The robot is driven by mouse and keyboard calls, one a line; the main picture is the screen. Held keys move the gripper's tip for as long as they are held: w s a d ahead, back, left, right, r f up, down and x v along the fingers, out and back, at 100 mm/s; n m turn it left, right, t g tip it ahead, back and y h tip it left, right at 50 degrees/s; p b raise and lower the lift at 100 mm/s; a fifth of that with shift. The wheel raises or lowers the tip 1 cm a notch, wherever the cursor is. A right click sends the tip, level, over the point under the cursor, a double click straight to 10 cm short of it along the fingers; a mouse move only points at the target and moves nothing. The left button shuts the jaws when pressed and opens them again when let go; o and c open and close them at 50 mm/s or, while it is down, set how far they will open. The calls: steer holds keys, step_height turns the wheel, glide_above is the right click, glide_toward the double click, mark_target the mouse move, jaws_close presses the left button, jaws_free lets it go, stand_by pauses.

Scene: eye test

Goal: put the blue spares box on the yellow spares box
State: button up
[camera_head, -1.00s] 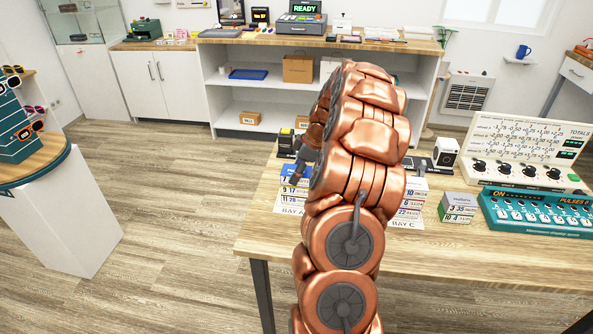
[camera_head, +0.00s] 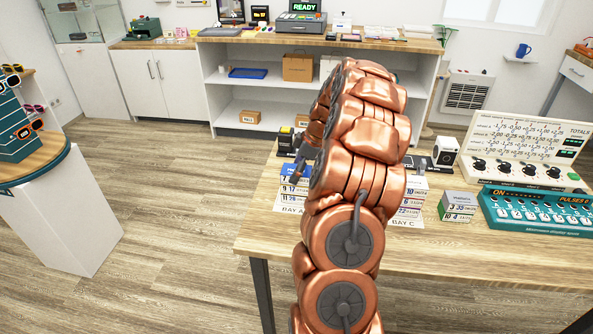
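My gripper (camera_head: 297,177) is dark grey and at this stack, partly hidden behind my copper arm. Whether its fingers are open or shut on something does not show. I cannot make out a yellow spares box; the middle of the table behind my arm is hidden.
A black device with yellow (camera_head: 286,138) stands behind the left stack.

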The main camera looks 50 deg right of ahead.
steer(key=b+v, duration=0.2)
steer(key=v, duration=0.9)
steer(key=shift+s+r, duration=0.15)
steer(key=shift+r, duration=0.2)
steer(key=s+a+r+m+g, duration=0.1)
steer(key=s+a, duration=0.1)
steer(key=a, duration=1.2)
steer(key=s+a+r+m+g, duration=0.1)
steer(key=s+a+g, duration=0.1)
steer(key=a, duration=1.3)
steer(key=s+a+f+m+g+h, duration=0.1)
steer(key=s+a, duration=0.4)
steer(key=s, duration=0.6)
steer(key=s+a+f+m+g+h, duration=0.1)
steer(key=s+a+f+m, duration=0.3)
steer(key=s, duration=0.7)
step_height(320, 180, down, 3)
steer(key=shift+s+a+r+h, duration=0.2)
steer(key=shift+a+h, duration=0.1)
steer(key=shift+a, duration=0.7)
step_height(320, 180, up, 6)
steer(key=p, duration=0.5)
steer(key=shift+p, duration=0.35)
